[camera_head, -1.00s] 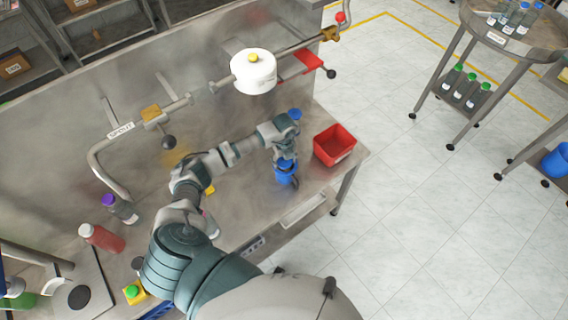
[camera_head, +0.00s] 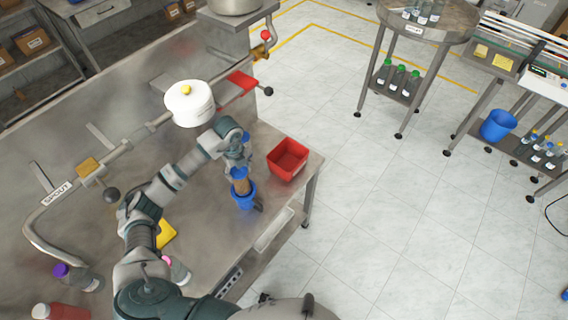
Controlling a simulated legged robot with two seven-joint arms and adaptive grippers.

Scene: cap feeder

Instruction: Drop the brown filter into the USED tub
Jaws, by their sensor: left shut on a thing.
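The brown filter (camera_head: 243,187) is upright, with a blue part at its top end. My left gripper (camera_head: 239,174) is shut on its upper end. The lower end of the filter is hidden at or inside the mouth of a blue cup (camera_head: 245,202) on the steel bench. A red tub (camera_head: 288,159) stands on the bench to the right of the cup, near the bench's right end. I cannot read a USED label on it. My right gripper is out of view.
A white canister (camera_head: 189,104) and a pipe with a red lever (camera_head: 242,81) stand behind my left arm. A yellow block (camera_head: 166,235) and bottles are at the left. A blue bucket (camera_head: 498,125) and a round table (camera_head: 432,22) stand off to the right, across clear floor.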

